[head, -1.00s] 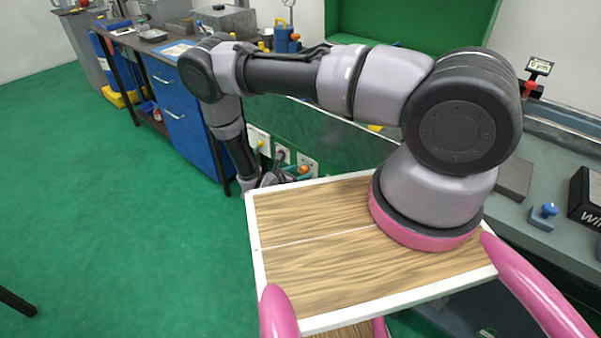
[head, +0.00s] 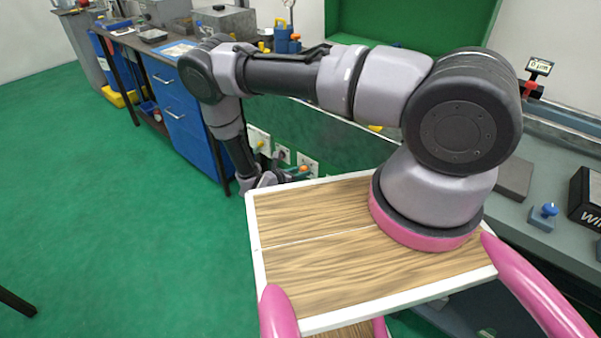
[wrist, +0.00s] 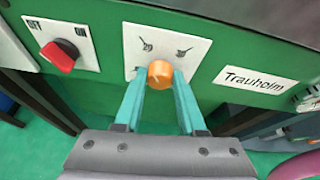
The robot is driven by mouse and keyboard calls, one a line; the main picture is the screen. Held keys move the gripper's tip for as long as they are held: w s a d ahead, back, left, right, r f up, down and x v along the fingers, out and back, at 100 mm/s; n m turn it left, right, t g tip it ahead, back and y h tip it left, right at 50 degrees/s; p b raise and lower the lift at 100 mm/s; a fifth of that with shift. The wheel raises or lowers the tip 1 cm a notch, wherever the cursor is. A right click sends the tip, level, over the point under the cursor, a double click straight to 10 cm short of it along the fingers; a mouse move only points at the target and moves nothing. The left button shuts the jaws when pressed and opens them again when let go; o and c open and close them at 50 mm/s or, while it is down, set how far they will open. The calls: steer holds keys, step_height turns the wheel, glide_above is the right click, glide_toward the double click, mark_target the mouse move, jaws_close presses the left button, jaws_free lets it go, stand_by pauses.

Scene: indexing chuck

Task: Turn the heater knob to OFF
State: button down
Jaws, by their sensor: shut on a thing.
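In the wrist view, an orange round knob (wrist: 160,74) sits on a white plate (wrist: 186,32) with two small dark symbols above it. My gripper (wrist: 158,86) has its two teal fingers on either side of this knob and is shut on it. To the left, a red knob (wrist: 60,56) sits tilted on another white plate (wrist: 84,52) marked OFF and ON. No heater wording is legible, so I cannot tell from labels which knob is the heater's. In the head view, my gripper is small beside the green panel and its fingertips are unclear.
In the head view, a blue drawer cabinet (head: 182,115) stands behind my arm. The green floor (head: 110,220) at left is clear.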

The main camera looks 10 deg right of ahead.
steer(key=n, duration=0.1)
steer(key=n+g+h, duration=0.1)
steer(key=shift+w+a+n+g, duration=0.15)
steer(key=shift+n+g, duration=0.15)
steer(key=shift+n, duration=0.1)
steer(key=n+g+h, duration=0.1)
steer(key=n+h, duration=0.1)
steer(key=n, duration=0.1)
steer(key=shift+f, duration=0.15)
steer(key=n+h, duration=0.1)
steer(key=n+g, duration=0.1)
steer(key=n, duration=0.1)
steer(key=shift+w+a+f+n+h, duration=0.1)
steer(key=shift+w+n+h, duration=0.05)
steer(key=shift+n+h, duration=0.2)
steer(key=shift+f+n+h, duration=0.1)
steer(key=shift+n+h, duration=0.75)
steer(key=shift+n, duration=0.9)
steer(key=c, duration=0.5)
jaws_free()
steer(key=v, duration=1)
steer(key=shift+a, duration=0.4)
steer(key=shift+f, duration=0.1)
